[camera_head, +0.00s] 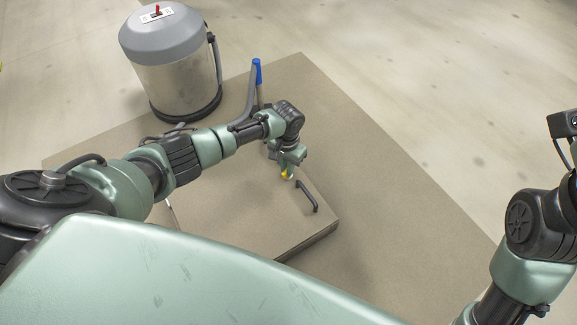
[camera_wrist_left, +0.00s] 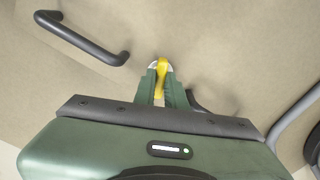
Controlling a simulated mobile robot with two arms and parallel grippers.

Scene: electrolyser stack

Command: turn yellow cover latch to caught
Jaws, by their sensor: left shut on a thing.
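The yellow cover latch (camera_wrist_left: 161,72) sits on the tan cover (camera_wrist_left: 215,40), by a small pale round base. My left gripper (camera_wrist_left: 161,88) is shut on the latch, with a green finger on each side of it.
A black handle (camera_head: 308,196) stands on the cover to the right of the latch; it also shows in the wrist view (camera_wrist_left: 85,38). A lever with a blue grip (camera_head: 257,72) rises behind my left arm. A grey-topped canister (camera_head: 172,65) stands at the back left.

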